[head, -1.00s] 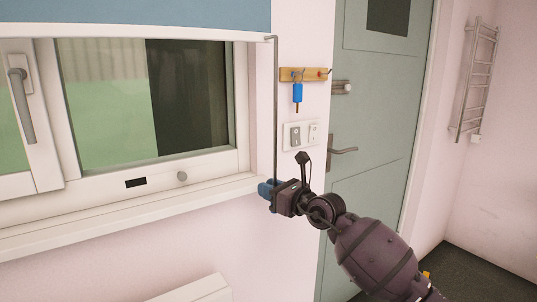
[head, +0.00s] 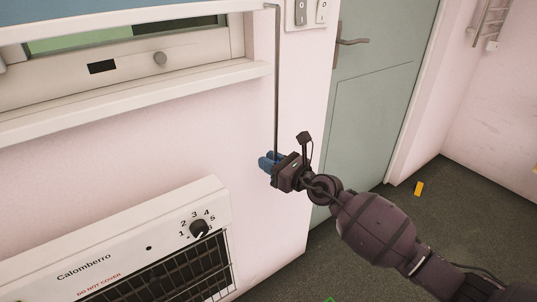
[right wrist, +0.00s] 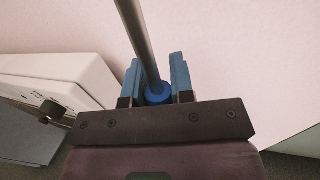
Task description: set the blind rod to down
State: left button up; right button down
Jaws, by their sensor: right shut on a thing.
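The thin grey blind rod (head: 277,85) hangs from the right end of the blue blind's (head: 90,12) pale bottom bar. The bar is low over the window, with only a narrow strip of green glass showing beneath it. My right gripper (head: 270,162) has its blue fingers shut on the rod's lower end, below the sill level. In the right wrist view the rod (right wrist: 139,40) runs down between the two fingers (right wrist: 155,82), with a blue end piece (right wrist: 157,94) between them. My left gripper is not in view.
A white heater (head: 150,240) with a dial (head: 199,228) is on the wall at lower left. The window sill (head: 130,100) juts out left of the rod. A grey-green door (head: 375,100) and a switch plate (head: 308,12) are to the right. A yellow object (head: 419,188) lies on the dark floor.

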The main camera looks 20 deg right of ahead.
jog(key=shift+s+f, duration=0.1)
jog(key=shift+f, duration=0.25)
jog(key=c, duration=1.1)
grip_release()
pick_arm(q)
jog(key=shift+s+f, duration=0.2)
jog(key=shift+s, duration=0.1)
pick_arm(e)
jog(key=shift+o, duration=0.6)
jog(key=shift+r, duration=0.1)
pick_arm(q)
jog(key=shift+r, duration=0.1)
pick_arm(e)
jog(key=v, duration=1)
jog(key=shift+s+d, duration=0.25)
jog(key=shift+s, duration=0.05)
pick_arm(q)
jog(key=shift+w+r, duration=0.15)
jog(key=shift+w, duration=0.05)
pick_arm(e)
jog(key=shift+r, duration=0.1)
